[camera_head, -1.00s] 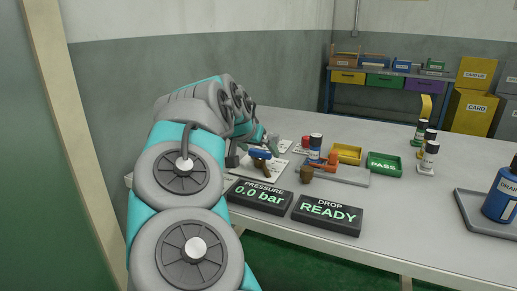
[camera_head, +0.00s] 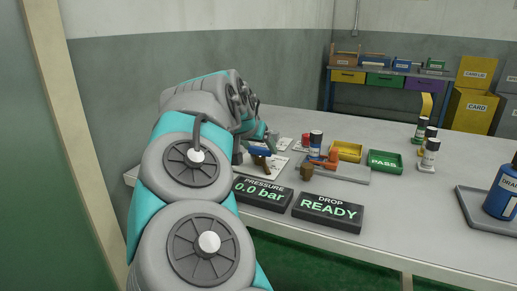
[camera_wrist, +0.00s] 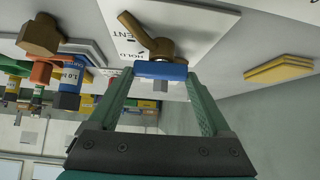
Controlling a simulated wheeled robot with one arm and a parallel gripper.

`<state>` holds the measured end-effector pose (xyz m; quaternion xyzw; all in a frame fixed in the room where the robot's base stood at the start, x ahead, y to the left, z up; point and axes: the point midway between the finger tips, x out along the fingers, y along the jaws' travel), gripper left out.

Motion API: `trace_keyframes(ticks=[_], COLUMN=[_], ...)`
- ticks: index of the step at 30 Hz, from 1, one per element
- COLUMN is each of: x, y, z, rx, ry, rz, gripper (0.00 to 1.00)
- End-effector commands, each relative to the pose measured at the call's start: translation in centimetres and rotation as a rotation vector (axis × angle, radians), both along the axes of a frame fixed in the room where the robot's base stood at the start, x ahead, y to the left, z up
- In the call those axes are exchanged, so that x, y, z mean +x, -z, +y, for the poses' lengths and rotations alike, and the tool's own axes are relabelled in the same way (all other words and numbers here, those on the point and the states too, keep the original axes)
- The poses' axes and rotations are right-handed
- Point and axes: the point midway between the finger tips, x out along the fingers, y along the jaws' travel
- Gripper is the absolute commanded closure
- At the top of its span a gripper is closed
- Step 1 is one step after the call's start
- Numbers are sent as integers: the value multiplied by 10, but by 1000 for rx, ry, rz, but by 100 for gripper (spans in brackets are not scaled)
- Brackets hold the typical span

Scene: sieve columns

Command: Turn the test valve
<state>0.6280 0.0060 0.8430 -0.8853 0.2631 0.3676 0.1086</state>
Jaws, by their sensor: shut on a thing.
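The test valve is a bronze body (camera_wrist: 150,40) with a blue handle (camera_wrist: 160,71), on a white plate (camera_wrist: 205,22) whose lettering reads upside down in the wrist view, including "HOLD". In the head view the blue handle (camera_head: 260,152) shows just right of my arm, with the bronze part (camera_head: 264,164) below it. My gripper (camera_wrist: 159,79) has one green finger at each end of the blue handle and is shut on it. In the head view my arm hides most of the gripper. The pressure display (camera_head: 262,193) reads 0.0 bar.
A drop display (camera_head: 328,211) reads READY. A grey tray (camera_head: 345,176), a brown knob-like piece (camera_head: 306,173), a yellow tray (camera_head: 347,151) and a green PASS tray (camera_head: 385,163) stand right of the valve. Bottles (camera_head: 429,155) are farther right.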

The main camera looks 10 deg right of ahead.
Motion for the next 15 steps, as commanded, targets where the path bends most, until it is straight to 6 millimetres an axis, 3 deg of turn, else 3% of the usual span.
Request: trace_keyframes(ticks=[15], x=[0], y=[7], z=[-1], rx=[8], ry=[-383], rz=[-5], gripper=[73])
